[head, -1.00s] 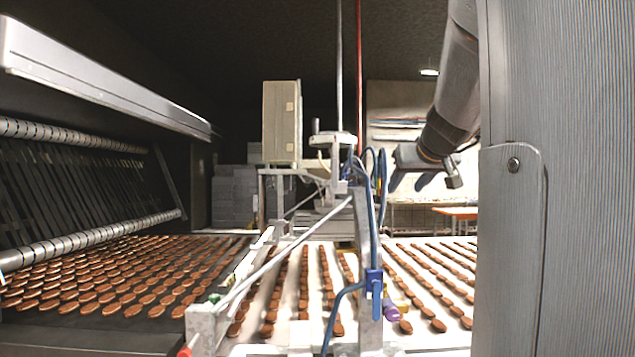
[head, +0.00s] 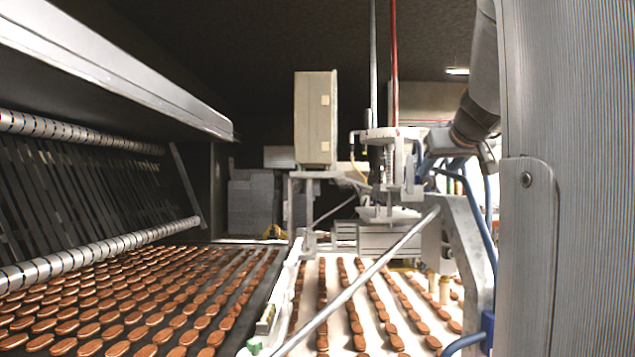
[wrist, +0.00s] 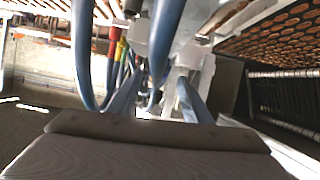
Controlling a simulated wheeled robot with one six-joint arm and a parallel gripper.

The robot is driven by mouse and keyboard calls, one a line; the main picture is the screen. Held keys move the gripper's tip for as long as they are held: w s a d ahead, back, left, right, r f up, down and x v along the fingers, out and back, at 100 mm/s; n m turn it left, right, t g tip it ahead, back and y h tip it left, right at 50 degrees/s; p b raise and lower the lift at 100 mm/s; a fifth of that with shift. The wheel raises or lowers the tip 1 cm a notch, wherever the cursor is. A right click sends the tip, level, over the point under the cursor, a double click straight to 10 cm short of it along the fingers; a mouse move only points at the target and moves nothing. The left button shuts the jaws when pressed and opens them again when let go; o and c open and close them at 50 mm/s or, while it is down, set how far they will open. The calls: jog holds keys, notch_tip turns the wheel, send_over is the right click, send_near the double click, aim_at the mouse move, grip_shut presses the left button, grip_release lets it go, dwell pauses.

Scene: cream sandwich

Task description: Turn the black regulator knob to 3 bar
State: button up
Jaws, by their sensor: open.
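I cannot clearly make out the black regulator knob in either view. A small dark part shows at the top of the wrist view among the hoses, but I cannot tell whether it is the knob. My gripper (wrist: 158,98) is open in the wrist view, its two bluish fingers apart and pointing at pale machine fittings and blue hoses (wrist: 83,50). I see nothing held between the fingers.
Blue hoses pass very close to my gripper; red, yellow and green fittings (wrist: 118,45) sit beside them. In the head view, rows of brown biscuits lie on the dark conveyor (head: 240,312) and the white conveyor (head: 335,300). A beige cabinet (head: 315,118) stands behind.

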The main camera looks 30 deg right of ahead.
aim_at(427, 182)
jog(key=p+x, duration=0.2)
jog(key=x, duration=0.5)
jog(key=shift+w+d+f, duration=0.2)
jog(key=shift+w+d, duration=0.05)
jog(key=shift+w, duration=0.05)
jog(key=c, duration=1.1)
jog(key=shift+o, duration=0.2)
jog(key=shift+f+m+b, duration=0.15)
jog(key=shift+m+b, duration=0.15)
jog(key=shift+b, duration=0.65)
jog(key=m+y+b, duration=0.1)
jog(key=b, duration=0.1)
jog(key=shift+d+t+b, duration=0.15)
jog(key=shift+t+b, duration=0.15)
jog(key=shift+b, duration=0.1)
jog(key=shift+r+m+y+b, duration=0.2)
jog(key=shift+m+y+b, duration=0.2)
jog(key=shift+m+b, duration=0.35)
